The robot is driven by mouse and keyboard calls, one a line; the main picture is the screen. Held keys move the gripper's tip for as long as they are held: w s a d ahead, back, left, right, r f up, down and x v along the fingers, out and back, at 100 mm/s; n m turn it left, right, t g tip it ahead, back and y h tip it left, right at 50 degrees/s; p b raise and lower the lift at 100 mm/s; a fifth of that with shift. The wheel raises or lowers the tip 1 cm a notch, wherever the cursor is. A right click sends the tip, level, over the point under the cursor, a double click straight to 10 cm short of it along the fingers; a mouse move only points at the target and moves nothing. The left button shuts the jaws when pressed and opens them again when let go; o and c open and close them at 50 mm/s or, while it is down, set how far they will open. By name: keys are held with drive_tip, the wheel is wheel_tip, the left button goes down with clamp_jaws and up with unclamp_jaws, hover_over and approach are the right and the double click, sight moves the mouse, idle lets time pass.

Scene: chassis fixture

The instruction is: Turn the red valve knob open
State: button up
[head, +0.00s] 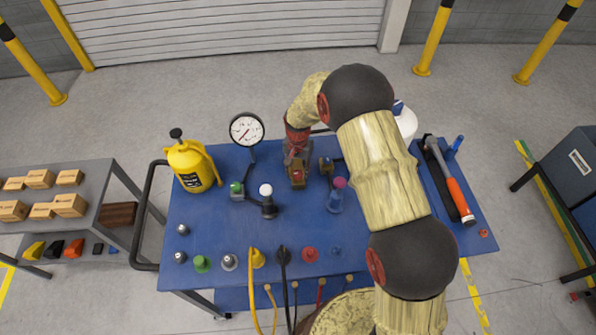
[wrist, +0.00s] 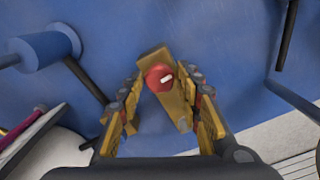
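In the wrist view, a red round knob (wrist: 160,77) with a white mark sits on a brass-coloured bar (wrist: 178,108). My gripper (wrist: 160,88) has its two fingers spread, one on each side of the bar. Small gaps seem to show between the fingers and the bar, but I cannot tell whether either touches. In the head view, my gripper (head: 297,165) reaches down over the blue table (head: 215,225), near its back edge. It largely hides the fitting below, where a little red (head: 297,178) shows.
A pressure gauge (head: 246,129) and a yellow jug (head: 193,165) stand to the left. A hammer (head: 450,180) lies farther right. Several knobs and cables line the front edge.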

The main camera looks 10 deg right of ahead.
drive_tip(key=c, duration=0.8)
drive_tip(key=shift+n, duration=0.5)
drive_tip(key=n+b, duration=0.2)
drive_tip(key=n, duration=0.3)
drive_tip(key=shift+n, duration=0.4)
drive_tip(key=n+b, duration=0.1)
drive_tip(key=n, duration=0.4)
drive_tip(key=n+b, duration=0.1)
drive_tip(key=n, duration=0.5)
drive_tip(key=shift+o, duration=0.2)
drive_tip(key=o, duration=1.1)
